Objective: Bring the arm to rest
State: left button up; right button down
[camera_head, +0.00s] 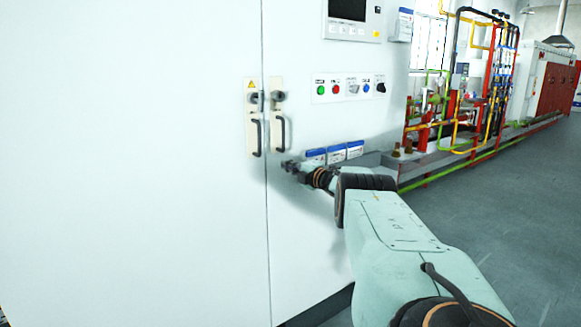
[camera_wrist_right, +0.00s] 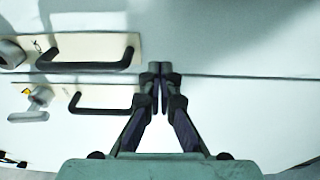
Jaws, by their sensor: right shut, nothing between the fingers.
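My right arm reaches in from the lower right in the head view, and its gripper (camera_head: 290,166) is in front of the white cabinet (camera_head: 150,160), just right of and below the door handles. In the right wrist view the gripper (camera_wrist_right: 160,70) is shut, its fingertips together and nothing held. It lies in line with the door seam, to the right of the two black handles (camera_wrist_right: 105,105). I cannot tell whether the fingertips touch the door. My left gripper is not in view.
Two black door handles on plates (camera_head: 256,137) (camera_head: 282,135) flank the seam. A button panel (camera_head: 350,87) and a screen (camera_head: 348,10) are above my arm. Blue-topped labels or boxes (camera_head: 335,152) show behind the wrist. Pipes (camera_head: 465,90) stand at right; the grey floor (camera_head: 490,210) is open.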

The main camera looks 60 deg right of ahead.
jog(key=w+a+f+m+g, duration=0.1)
jog(key=a+f+m+g, duration=0.1)
jog(key=a+f+m, duration=0.5)
jog(key=w+a+f+m+g, duration=0.1)
jog(key=a+f+m, duration=0.25)
jog(key=f, duration=0.85)
jog(key=s+a+f+m+g+y, duration=0.1)
jog(key=s+a+f+m+g, duration=0.15)
jog(key=a+f, duration=0.65)
jog(key=s+a+f+m+g+y, duration=0.1)
jog(key=a+f+m+g+y, duration=0.3)
jog(key=a, duration=0.8)
jog(key=s+a+f+g, duration=0.1)
jog(key=s+a+f, duration=0.2)
jog(key=s+a, duration=0.45)
jog(key=s+a+f+g, duration=0.1)
jog(key=s+a+f, duration=0.25)
jog(key=a, duration=0.75)
jog(key=s+a+r+g, duration=0.2)
jog(key=s+a, duration=0.2)
jog(key=s, duration=0.3)
jog(key=s+a+r+n+g, duration=0.1)
jog(key=s+a+r, duration=0.1)
jog(key=s+a, duration=0.2)
jog(key=s+a+r+n+g, duration=0.1)
jog(key=s+a, duration=0.3)
jog(key=s, duration=0.7)
jog(key=shift+r+g+y, duration=0.3)
jog(key=shift+r+g, duration=0.1)
jog(key=shift+g, duration=0.45)
